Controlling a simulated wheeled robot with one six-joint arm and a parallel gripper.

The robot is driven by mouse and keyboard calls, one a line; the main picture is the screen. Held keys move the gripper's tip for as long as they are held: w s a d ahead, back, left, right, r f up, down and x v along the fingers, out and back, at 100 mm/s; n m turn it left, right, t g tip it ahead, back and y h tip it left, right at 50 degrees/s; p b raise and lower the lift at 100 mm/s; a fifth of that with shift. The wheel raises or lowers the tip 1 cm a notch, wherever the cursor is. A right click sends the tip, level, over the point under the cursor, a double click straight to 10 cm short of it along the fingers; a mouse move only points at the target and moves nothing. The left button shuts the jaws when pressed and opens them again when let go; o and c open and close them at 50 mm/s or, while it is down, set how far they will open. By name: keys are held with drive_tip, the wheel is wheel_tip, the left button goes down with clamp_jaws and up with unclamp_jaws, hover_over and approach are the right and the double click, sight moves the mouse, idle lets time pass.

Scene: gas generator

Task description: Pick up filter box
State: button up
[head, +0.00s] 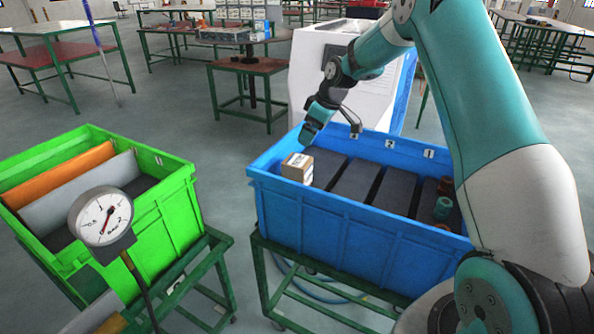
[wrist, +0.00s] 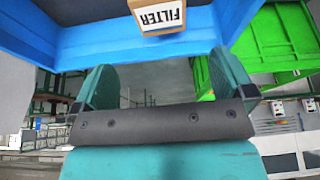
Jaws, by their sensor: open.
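The filter box (head: 297,168) is a small tan cardboard box with white labels. It sits at the left end of the blue crate (head: 335,212), near its front left wall. In the wrist view the filter box (wrist: 158,14) shows upside-down "FILTER" lettering at the top edge, partly cut off. My gripper (head: 309,134) is above the crate's left end, a little above and behind the box, apart from it. In the wrist view my gripper (wrist: 163,72) has its two teal fingers spread with nothing between them; the box lies beyond their tips.
The blue crate has dark-floored compartments, with small round parts (head: 443,207) at its right end. A green crate (head: 178,207) with upright panels stands left, and a pressure gauge (head: 102,216) stands before it. A white machine (head: 320,75) is behind the blue crate.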

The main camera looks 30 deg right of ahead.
sight(298, 160)
drive_tip(key=p+x, duration=0.2)
drive_tip(key=x, duration=0.6)
drive_tip(key=shift+w+a+f, duration=0.1)
drive_tip(key=shift+a+f, duration=0.05)
drive_tip(key=shift+f, duration=0.05)
drive_tip(key=shift+p+x, duration=1.6)
drive_tip(key=shift+x, duration=1.4)
drive_tip(key=shift+f, duration=0.1)
drive_tip(key=shift+c, duration=0.2)
drive_tip(key=c, duration=0.9)
drive_tip(key=shift+o, duration=0.2)
